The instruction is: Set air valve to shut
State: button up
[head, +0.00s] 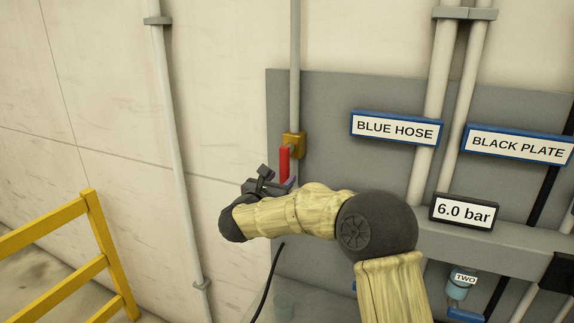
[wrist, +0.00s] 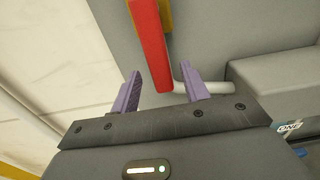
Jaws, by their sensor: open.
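The air valve has a red lever handle (head: 284,164) and a brass-coloured body (head: 293,143) on a thin vertical grey pipe. In the head view the red lever hangs down along the pipe line. In the wrist view the red lever (wrist: 152,45) comes in from the top, its lower end near the gap between the fingers. My gripper (wrist: 160,90) is open, with its two purple fingers apart on either side of the lever's end. I cannot tell whether a finger touches it. In the head view my gripper (head: 278,185) is just below the lever, partly hidden by my wrist.
A grey panel (head: 330,95) stands behind the valve, with signs reading BLUE HOSE (head: 394,129) and BLACK PLATE (head: 520,146). A display (head: 464,212) reads 6.0 bar. A yellow railing (head: 97,235) is at left. A light pipe (wrist: 205,87) lies behind the right finger.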

aim_at(283, 176)
jog(key=p+x, duration=0.2)
jog(key=x, duration=0.3)
jog(key=shift+w, duration=0.15)
grip_shut()
